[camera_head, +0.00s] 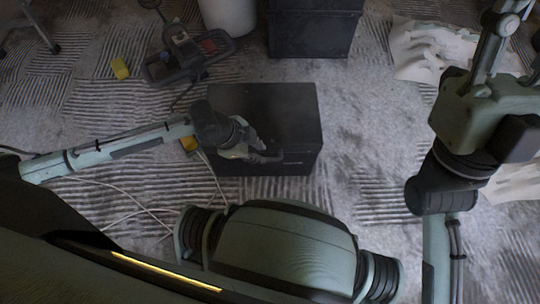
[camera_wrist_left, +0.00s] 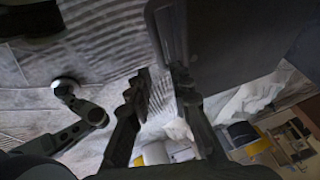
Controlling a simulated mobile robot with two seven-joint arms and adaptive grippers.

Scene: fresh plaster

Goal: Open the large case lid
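The large case (camera_head: 290,105) is a black box on the floor in the middle of the head view, its flat top facing up and its lid looking closed. My left gripper (camera_head: 262,157) is at the upper part of its front face, low beside the top's front edge. In the left wrist view its two dark fingers (camera_wrist_left: 160,75) are apart with floor showing between them. The right finger is close to the dark case panel (camera_wrist_left: 245,40); I cannot tell if it touches. My right arm shows at the right of the head view, but its gripper is not visible.
Another black box (camera_head: 312,30) stands behind the case, next to a pale bucket (camera_head: 229,14). Loose cables (camera_head: 140,205) lie front left. Crumpled white sheeting (camera_head: 430,50) is at right.

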